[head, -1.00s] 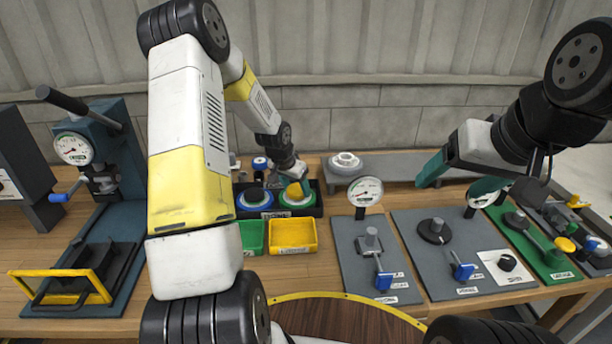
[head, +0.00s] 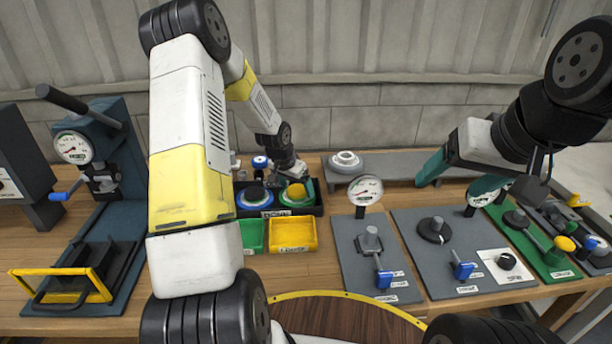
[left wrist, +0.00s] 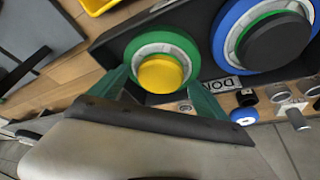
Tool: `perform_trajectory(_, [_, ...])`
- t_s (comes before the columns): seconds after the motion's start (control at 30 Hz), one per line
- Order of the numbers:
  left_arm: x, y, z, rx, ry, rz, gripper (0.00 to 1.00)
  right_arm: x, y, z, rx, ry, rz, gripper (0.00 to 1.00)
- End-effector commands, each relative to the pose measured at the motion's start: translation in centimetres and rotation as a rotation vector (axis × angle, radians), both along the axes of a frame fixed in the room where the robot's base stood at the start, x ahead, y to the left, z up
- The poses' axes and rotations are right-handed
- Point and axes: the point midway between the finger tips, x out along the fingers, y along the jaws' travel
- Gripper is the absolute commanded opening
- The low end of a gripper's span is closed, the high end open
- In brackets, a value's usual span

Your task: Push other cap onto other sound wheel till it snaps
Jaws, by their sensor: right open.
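A wheel with a green rim (left wrist: 184,38) lies in a dark tray in the left wrist view. A yellow cap (left wrist: 160,74) sits at its centre; I cannot tell whether it is fully seated. The cap also shows in the head view (head: 297,192). My left gripper (left wrist: 159,80) is open, its green fingers on either side of the cap and apart from it. Beside it, a blue-rimmed wheel (left wrist: 222,38) has a black cap (left wrist: 275,42) at its centre. My right gripper (head: 460,181) is open and empty above the bench at the right.
Green (head: 252,237) and yellow (head: 292,234) bins stand in front of the tray. A grey shelf (head: 420,166) behind carries a white round part (head: 345,160). Gauge fixtures (head: 375,260) fill the right of the bench. A press (head: 105,140) stands at the left.

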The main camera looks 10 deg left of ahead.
Motion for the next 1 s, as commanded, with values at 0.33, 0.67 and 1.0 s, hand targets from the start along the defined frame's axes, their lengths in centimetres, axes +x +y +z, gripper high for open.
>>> perform_trajectory(0.33, [-1.2,0.6,3.3,0.001,-0.002,0.002,0.87,0.0,0.0,0.0,0.000,0.000,0.000,0.75])
perform_trajectory(0.67, [-2.7,1.1,7.0,0.000,-0.001,0.000,0.87,0.0,0.0,0.0,0.000,0.000,0.000,0.75])
perform_trajectory(1.0, [-2.8,1.1,7.3,0.001,0.000,0.000,0.87,0.0,0.0,0.0,0.000,0.000,0.000,0.75])
